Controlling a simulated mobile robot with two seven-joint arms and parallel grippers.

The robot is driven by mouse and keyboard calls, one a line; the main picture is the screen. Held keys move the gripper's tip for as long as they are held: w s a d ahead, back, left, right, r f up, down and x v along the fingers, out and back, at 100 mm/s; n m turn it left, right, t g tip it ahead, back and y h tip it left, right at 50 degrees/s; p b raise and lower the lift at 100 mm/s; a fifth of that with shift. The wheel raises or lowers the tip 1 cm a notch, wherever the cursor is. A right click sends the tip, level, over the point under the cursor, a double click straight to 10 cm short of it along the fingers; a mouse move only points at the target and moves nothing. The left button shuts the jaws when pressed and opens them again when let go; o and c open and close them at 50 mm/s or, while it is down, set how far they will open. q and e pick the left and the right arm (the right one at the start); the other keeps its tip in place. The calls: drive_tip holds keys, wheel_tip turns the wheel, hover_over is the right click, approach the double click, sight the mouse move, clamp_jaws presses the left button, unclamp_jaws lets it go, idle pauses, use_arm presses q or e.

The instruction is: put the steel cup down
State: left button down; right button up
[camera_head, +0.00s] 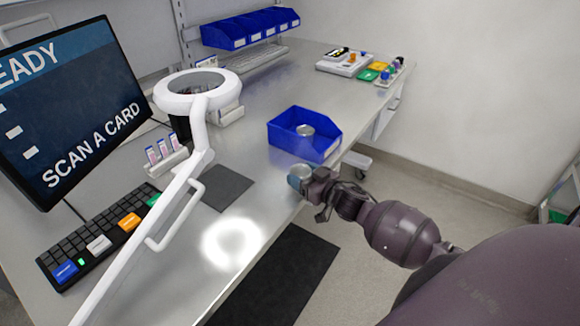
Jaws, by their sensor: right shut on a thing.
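My right gripper (308,185) comes in from the right and is shut on a small steel cup (300,170) at the table's front edge. The cup's round rim faces up and it looks about upright. Its lower part is hidden by the fingers, so I cannot tell whether it touches the table (262,172). Another small round metal thing (305,130) sits inside the blue bin (318,150), just behind my gripper. My left gripper is not in view.
A ring lamp (197,92) on a white arm stands at the left, near a monitor (75,105) and keyboard (95,237). A dark mat (227,188) lies left of the cup. Blue shelf bins (250,28) are at the back. Bare table shows between mat and blue bin.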

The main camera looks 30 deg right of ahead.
sight(294, 169)
drive_tip(key=x, duration=0.4)
drive_tip(key=shift+w+r, duration=0.15)
drive_tip(key=shift+w+a+r+p, duration=0.1)
drive_tip(key=shift+w+p, duration=0.2)
drive_tip(key=shift+p, duration=0.15)
drive_tip(key=o, duration=1)
drive_tip(key=shift+f, duration=0.25)
